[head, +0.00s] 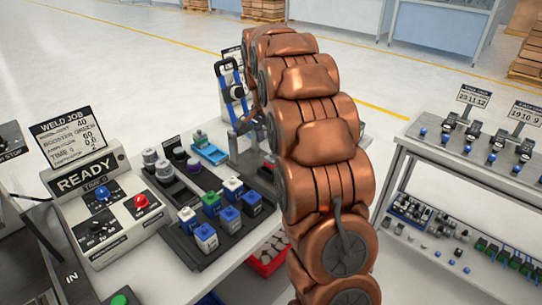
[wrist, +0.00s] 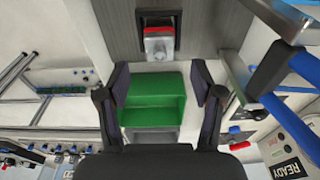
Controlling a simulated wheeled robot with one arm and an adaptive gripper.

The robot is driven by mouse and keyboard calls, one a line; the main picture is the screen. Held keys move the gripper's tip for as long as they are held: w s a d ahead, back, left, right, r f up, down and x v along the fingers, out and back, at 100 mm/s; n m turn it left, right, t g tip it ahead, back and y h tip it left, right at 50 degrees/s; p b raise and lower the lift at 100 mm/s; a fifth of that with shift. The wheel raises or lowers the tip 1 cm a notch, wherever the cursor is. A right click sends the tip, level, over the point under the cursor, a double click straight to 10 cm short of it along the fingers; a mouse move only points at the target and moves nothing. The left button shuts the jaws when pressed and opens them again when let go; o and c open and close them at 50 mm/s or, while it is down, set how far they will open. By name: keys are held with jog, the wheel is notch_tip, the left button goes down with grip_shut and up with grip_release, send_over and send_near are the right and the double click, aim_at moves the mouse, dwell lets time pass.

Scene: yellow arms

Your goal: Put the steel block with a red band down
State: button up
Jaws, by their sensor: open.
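The steel block with a red band (wrist: 158,44) shows in the wrist view, at the top middle. It sits in or on a dark, framed holder on a grey surface. My gripper (wrist: 161,78) is open, with its two dark fingers spread left and right. The block appears beyond the fingertips, apart from both.
A green box-like thing (wrist: 155,98) shows between my fingers. A blue-handled fixture (wrist: 285,75) stands close at the right; it also shows in the head view (head: 232,92). The READY box (head: 100,205) and a dark tray of coloured blocks (head: 185,245) occupy the table.

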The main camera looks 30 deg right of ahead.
aim_at(269, 159)
jog(key=s+a+r+n+g, duration=0.1)
jog(key=s+a+r+n, duration=0.1)
jog(key=s+a+n, duration=0.4)
jog(key=s+a+r+n, duration=0.1)
jog(key=s+a+r, duration=0.1)
jog(key=s+a, duration=0.7)
jog(key=s+a+f+n, duration=0.2)
jog(key=s, duration=0.5)
jog(key=s+a+f+n+y, duration=0.1)
jog(key=s+a+f+n, duration=0.1)
jog(key=s, duration=0.6)
jog(key=s+a+f+n+g, duration=0.1)
jog(key=s+a+f+n, duration=0.2)
jog(key=s, duration=0.4)
jog(key=shift+s+a+n+b, duration=0.3)
jog(key=shift+s+a+n, duration=0.1)
jog(key=shift+a+n, duration=0.25)
jog(key=shift+d, duration=0.1)
notch_tip(269, 159, up, 2)
jog(key=shift+p, duration=1.05)
